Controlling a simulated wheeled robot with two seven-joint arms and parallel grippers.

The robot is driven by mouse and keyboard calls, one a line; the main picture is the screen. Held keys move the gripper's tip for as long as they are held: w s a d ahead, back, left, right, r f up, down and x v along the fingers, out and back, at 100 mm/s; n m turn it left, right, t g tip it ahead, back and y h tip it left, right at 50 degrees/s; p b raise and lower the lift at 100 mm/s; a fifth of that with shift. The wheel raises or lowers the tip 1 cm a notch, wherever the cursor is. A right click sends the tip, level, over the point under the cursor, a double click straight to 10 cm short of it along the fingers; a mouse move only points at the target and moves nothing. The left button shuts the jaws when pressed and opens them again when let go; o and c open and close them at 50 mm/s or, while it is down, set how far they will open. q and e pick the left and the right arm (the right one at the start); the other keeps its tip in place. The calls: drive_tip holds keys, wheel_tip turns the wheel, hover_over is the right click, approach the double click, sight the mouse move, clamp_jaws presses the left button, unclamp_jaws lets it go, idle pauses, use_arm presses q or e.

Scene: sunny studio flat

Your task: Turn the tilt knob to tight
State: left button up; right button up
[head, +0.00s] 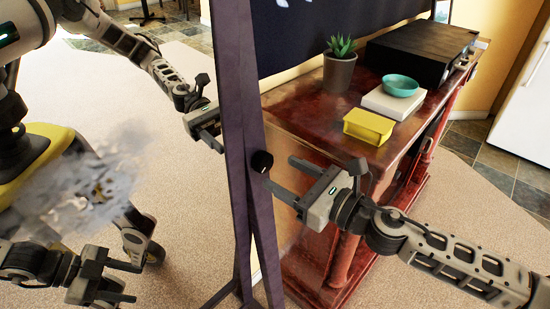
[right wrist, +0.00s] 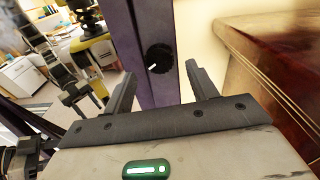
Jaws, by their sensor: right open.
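The tilt knob (head: 262,162) is a small round black knob on the purple upright post (head: 240,120) of a standing mirror. In the right wrist view the knob (right wrist: 160,58) shows a white mark pointing down and left. No tight label is readable. My right gripper (head: 281,172) is open and empty, its two fingers pointing at the knob from the right. The knob lies between the finger lines but ahead of the tips, apparently apart from them.
A red wooden cabinet (head: 305,119) stands behind my right gripper, bearing a potted plant (head: 339,72), a yellow box (head: 368,126), a teal bowl (head: 400,85) on a white block, and a black device (head: 415,57). The mirror's feet (head: 222,296) reach the carpet.

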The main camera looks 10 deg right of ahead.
sight(267, 166)
drive_tip(key=x, duration=0.3)
drive_tip(key=shift+a+r+p, duration=0.1)
drive_tip(key=shift+p, duration=0.2)
drive_tip(key=shift+w+a, duration=0.1)
drive_tip(key=shift+w, duration=0.05)
drive_tip(key=c, duration=1)
